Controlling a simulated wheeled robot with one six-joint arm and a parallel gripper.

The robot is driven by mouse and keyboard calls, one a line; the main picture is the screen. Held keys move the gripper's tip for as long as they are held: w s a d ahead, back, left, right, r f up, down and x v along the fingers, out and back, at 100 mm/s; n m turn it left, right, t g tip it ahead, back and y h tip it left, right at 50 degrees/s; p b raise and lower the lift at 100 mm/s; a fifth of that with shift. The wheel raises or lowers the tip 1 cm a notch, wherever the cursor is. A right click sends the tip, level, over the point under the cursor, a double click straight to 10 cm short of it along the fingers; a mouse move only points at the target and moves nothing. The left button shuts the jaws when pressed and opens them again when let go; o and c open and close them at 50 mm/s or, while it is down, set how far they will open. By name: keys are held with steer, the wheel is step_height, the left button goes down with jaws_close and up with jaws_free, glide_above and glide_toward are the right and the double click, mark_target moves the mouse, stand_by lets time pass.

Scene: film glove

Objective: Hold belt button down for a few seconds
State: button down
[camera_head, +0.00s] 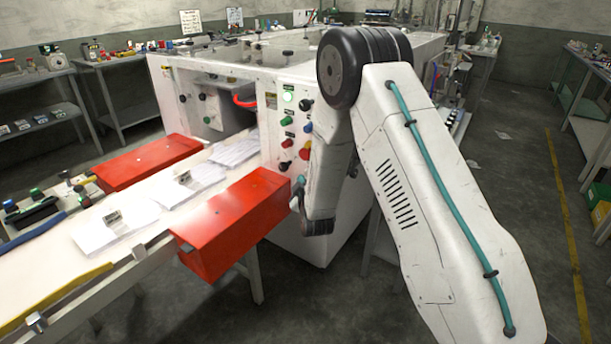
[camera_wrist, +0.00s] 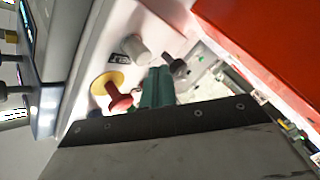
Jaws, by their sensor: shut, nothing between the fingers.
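The machine's control panel (camera_head: 293,110) carries several coloured buttons and knobs. No readable label shows which one is the belt button. In the wrist view my gripper (camera_wrist: 159,76) has its teal fingers together and empty, pointing at the panel. Beside the fingers are a red mushroom button (camera_wrist: 118,98) on a yellow disc, a pale grey button (camera_wrist: 135,48) and a black knob (camera_wrist: 179,69). The fingertips are close to the grey button and black knob; I cannot tell whether they touch either. In the head view my arm covers the panel's lower right part.
A red guard box (camera_head: 235,222) stands close left of my wrist, and it fills the upper right of the wrist view (camera_wrist: 275,40). The white conveyor (camera_head: 150,215) carries packets toward the machine opening. Open floor (camera_head: 525,200) lies right of my arm.

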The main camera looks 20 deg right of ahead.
steer(key=shift+w+d, duration=0.1)
steer(key=shift+w+d, duration=0.25)
steer(key=shift+w+d, duration=0.2)
steer(key=shift+d, duration=0.15)
stand_by(0.8)
steer(key=shift+a, duration=0.1)
stand_by(3.2)
steer(key=shift+s+a, duration=0.5)
steer(key=shift+a, duration=0.1)
steer(key=s+a, duration=0.1)
steer(key=a, duration=0.1)
steer(key=s+a, duration=0.2)
stand_by(0.5)
steer(key=shift+f, duration=0.1)
